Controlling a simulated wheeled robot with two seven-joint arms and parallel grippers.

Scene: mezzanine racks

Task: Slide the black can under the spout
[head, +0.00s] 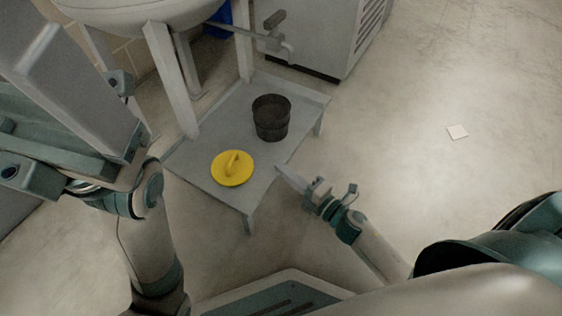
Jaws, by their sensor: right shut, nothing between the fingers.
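The black can (271,119) stands upright and open-topped on a low grey stand (213,125). The spout (288,50) is the bent end of a pale pipe from the white tank (145,8). In the picture it ends above and slightly right of the can, apart from it. My right gripper (283,171) is shut and empty by the stand's near right edge, below the can in the picture and not touching it. Parts of my left arm and hand fill the left side; its fingertips cannot be made out.
A yellow disc-shaped lid with a raised handle (232,168) lies on the stand, left of and nearer than the can. White tank legs (171,80) rise at the back left. A grey cabinet (318,35) stands behind.

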